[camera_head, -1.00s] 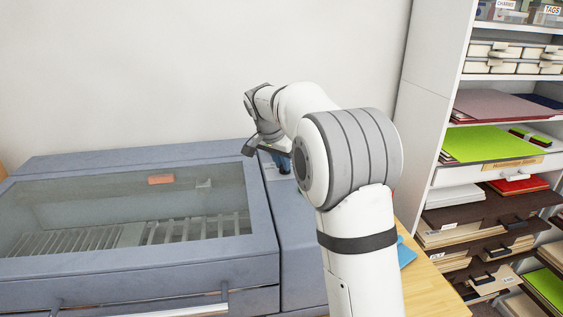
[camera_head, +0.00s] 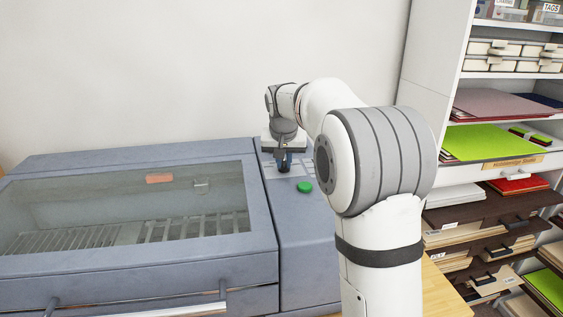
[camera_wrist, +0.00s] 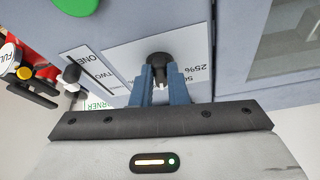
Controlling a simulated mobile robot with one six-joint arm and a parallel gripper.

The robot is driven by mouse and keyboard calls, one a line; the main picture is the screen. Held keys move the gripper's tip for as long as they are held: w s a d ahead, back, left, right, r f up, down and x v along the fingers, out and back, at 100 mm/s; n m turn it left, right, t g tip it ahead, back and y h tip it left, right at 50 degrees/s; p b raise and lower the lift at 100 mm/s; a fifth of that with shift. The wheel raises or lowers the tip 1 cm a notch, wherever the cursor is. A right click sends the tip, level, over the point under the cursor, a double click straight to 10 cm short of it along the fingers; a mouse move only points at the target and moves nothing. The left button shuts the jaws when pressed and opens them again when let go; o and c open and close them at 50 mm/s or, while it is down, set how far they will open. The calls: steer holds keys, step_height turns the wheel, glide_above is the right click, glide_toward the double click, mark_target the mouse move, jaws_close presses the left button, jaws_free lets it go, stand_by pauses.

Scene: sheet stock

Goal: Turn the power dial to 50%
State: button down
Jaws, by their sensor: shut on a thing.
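The power dial (camera_wrist: 160,66) is a dark round knob on a pale label plate on the machine's control panel. In the wrist view its plate has printed marks, with "25%" and part of "50" readable to the right. A small white mark shows at the knob's near side. My gripper (camera_wrist: 163,72) has blue fingers, one on each side of the knob, shut on it. In the head view my gripper (camera_head: 284,163) points down onto the panel, and the dark knob shows at its fingertips. The fingers and plate hide the rest of the scale.
A green button (camera_head: 304,187) sits close to the dial, also in the wrist view (camera_wrist: 76,4). A selector marked ONE and TWO (camera_wrist: 70,74) is to its left there. The machine's glazed lid (camera_head: 130,210) is closed. Shelves of sheet stock (camera_head: 500,150) stand at right.

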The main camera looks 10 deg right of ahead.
steer(key=n, duration=0.1)
steer(key=n+y, duration=0.1)
steer(key=n, duration=0.1)
steer(key=n+y, duration=0.1)
steer(key=n, duration=0.1)
steer(key=shift+d, duration=0.35)
steer(key=shift+n, duration=0.3)
steer(key=c, duration=1.4)
jaws_free()
steer(key=shift+c, duration=0.2)
steer(key=v, duration=0.7)
steer(key=shift+r+b, duration=0.35)
steer(key=shift+b, duration=0.05)
steer(key=shift+s, duration=0.2)
